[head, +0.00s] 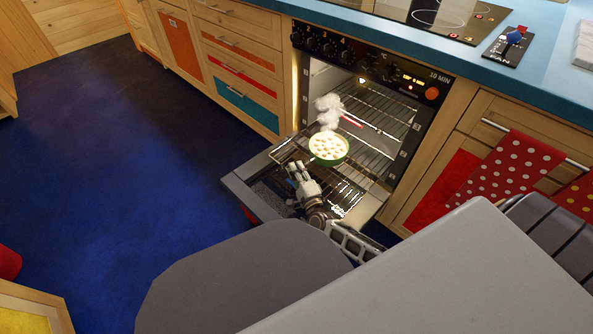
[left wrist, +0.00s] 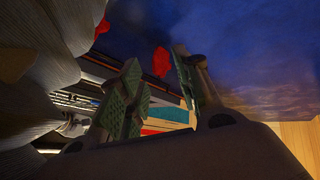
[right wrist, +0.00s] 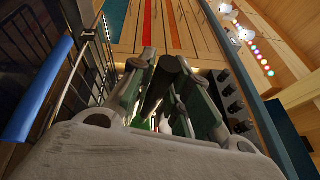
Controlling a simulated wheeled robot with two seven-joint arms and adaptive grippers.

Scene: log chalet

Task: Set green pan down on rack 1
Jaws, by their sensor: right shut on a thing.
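The green pan (head: 328,158), filled with pale food topped with brownish pieces, is at the mouth of the open oven in the head view. White steam rises from it. My right gripper (head: 300,176) is on the near side of the pan. In the right wrist view my right gripper (right wrist: 165,100) is shut on the pan's dark handle (right wrist: 158,88). A wire rack (head: 362,165) shows around and below the pan; I cannot tell whether the pan touches it. Another rack (head: 385,95) is higher inside. No rack number is readable. My left gripper (left wrist: 160,95) is open and empty.
The oven door (head: 245,192) is folded down over the blue floor. A row of knobs (head: 320,43) is above the opening. A small red bar (head: 351,120) is inside the oven. Spotted red towels (head: 505,172) hang at the right. Open floor (head: 115,150) lies left.

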